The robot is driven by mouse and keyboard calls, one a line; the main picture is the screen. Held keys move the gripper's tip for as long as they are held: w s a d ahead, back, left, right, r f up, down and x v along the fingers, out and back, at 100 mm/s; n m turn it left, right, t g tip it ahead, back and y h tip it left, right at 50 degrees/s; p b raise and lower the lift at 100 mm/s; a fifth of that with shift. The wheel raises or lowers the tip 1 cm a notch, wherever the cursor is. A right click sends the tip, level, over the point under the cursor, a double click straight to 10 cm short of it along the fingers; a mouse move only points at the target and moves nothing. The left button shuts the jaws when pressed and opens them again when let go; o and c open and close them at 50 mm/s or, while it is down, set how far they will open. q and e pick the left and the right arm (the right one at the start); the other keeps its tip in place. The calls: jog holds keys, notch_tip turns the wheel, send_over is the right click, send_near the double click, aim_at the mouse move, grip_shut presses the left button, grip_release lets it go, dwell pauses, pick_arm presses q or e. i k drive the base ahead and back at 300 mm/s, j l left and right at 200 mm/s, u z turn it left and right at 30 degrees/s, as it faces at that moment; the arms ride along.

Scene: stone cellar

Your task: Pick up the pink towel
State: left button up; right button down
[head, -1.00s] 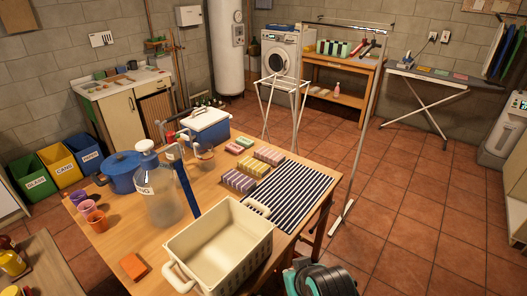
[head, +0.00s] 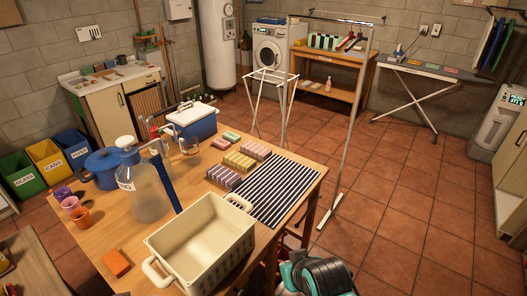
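I cannot single out a pink towel with certainty. On the wooden table (head: 98,240), small striped blocks, perhaps folded cloths, lie beside a navy-and-white striped mat (head: 272,190). One is pink (head: 257,149) at the back, one yellow (head: 238,162) in the middle, and one purple-pink (head: 223,178) in front. A smaller pinkish piece (head: 217,144) and a green piece (head: 231,136) lie behind them. Flat coloured pieces, one pinkish (head: 433,67), lie on the ironing board (head: 412,69) at the back right. Neither of my grippers is in view.
A white rack (head: 270,95) and a tall metal frame (head: 350,130) stand behind. A teal-and-black device (head: 315,275) is in front. The tiled floor at right is clear.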

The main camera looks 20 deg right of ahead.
aim_at(259, 152)
jog(key=i+l, duration=0.1)
jog(key=l, duration=0.5)
jog(key=i+l, duration=0.1)
jog(key=l, duration=0.45)
jog(key=i+l, duration=0.1)
jog(key=l, duration=1.05)
jog(key=i+l, duration=0.15)
jog(key=l, duration=0.45)
jog(key=i+l+z, duration=0.1)
jog(key=i+l, duration=0.75)
jog(key=i+j, duration=0.15)
jog(key=i, duration=0.55)
